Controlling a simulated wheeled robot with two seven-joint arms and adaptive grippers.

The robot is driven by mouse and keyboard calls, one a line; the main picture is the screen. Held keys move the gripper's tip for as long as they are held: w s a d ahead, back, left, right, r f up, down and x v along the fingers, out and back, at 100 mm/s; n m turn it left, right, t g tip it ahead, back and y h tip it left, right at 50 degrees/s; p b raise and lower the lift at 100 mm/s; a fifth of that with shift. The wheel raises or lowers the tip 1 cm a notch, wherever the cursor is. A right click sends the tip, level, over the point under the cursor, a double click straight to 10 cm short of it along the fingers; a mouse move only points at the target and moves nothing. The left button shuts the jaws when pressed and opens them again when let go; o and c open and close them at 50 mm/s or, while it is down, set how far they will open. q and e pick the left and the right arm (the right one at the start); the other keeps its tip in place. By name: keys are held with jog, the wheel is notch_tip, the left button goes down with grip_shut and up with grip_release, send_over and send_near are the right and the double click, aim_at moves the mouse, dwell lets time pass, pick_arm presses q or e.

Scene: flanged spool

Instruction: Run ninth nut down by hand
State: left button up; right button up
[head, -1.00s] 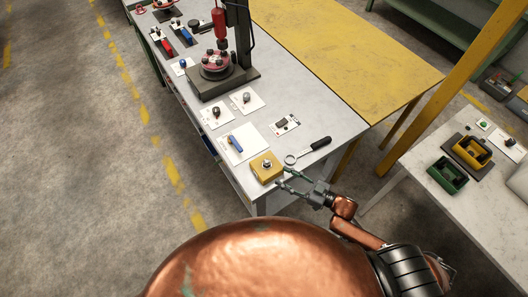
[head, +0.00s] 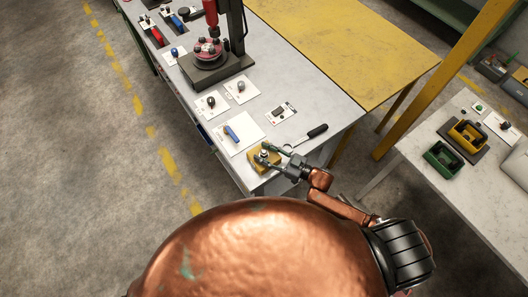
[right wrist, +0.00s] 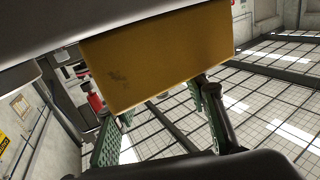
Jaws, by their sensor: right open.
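A yellow block (head: 257,166) stands at the near end of the grey workbench, with a small metal piece (head: 264,154), perhaps a nut, on top. My right gripper (head: 265,153) is open, its fingers reaching to either side of that piece; I cannot tell whether they touch it. In the right wrist view the yellow block (right wrist: 160,55) fills the upper middle, and the green-padded fingers (right wrist: 165,118) are spread apart, with the nut not visible. The flanged spool (head: 208,53), reddish with small pieces on top, sits under the press farther up the bench. My left gripper is not in view.
A black-handled ring wrench (head: 308,136) lies right of the block. A blue part on a white card (head: 240,142) lies just beyond it, with more carded parts up the bench. A side table (head: 430,190) with green and yellow bins stands at right.

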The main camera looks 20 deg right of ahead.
jog(key=shift+c, duration=0.3)
grip_shut()
jog(key=shift+a+r+m+t+h+p, duration=0.1)
jog(key=shift+m+t+h+p, duration=0.2)
jog(key=shift+m+t+p, duration=0.15)
jog(key=shift+m+t+h+p, duration=0.55)
jog(key=shift+t+h+p, duration=0.1)
jog(key=shift+h, duration=0.25)
jog(key=shift+m+t+h+p, duration=0.65)
jog(key=shift+m+h, duration=0.25)
jog(key=shift+h, duration=0.3)
jog(key=shift+m+t+h, duration=0.45)
jog(key=shift+m+h, duration=0.15)
jog(key=shift+h, duration=0.2)
